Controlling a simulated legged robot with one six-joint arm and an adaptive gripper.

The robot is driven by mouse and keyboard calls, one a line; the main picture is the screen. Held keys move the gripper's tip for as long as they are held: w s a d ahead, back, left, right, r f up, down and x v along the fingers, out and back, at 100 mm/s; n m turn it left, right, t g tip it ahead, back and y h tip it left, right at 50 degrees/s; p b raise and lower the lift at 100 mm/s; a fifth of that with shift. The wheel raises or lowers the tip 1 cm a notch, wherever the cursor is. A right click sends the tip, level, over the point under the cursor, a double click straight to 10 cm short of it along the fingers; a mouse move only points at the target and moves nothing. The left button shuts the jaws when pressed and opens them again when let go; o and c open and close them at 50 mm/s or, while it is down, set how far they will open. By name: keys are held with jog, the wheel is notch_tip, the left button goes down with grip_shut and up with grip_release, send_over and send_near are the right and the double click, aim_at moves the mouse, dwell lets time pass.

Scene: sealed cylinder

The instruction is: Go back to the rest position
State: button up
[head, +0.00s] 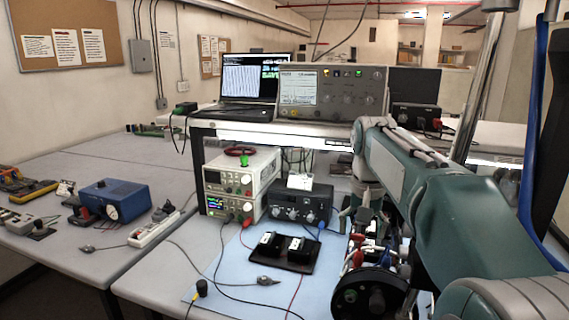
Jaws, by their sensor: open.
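My teal arm reaches in from the right edge and bends at its elbow near the shelf's right half. My gripper (376,228) is at the dark mechanism below the elbow, over the right part of the bench. It is open; its fingers are partly hidden by my own arm and hard to separate from the clutter behind. I see nothing clearly held in it. A black round body (370,296) with knobs shows just below it; I cannot tell whether it is part of my wrist.
A raised shelf (270,132) carries a laptop (250,85) and an oscilloscope (330,92). A blue box (115,200) and meters crowd the left bench.

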jog(key=s+f+n+t, duration=0.1)
jog(key=s+f, duration=0.4)
jog(key=s, duration=0.7)
jog(key=s+f+n+t, duration=0.2)
jog(key=s+f+t, duration=0.2)
jog(key=s, duration=0.9)
jog(key=shift+s+f, duration=0.2)
jog(key=shift+f, duration=0.35)
jog(key=shift+a, duration=0.15)
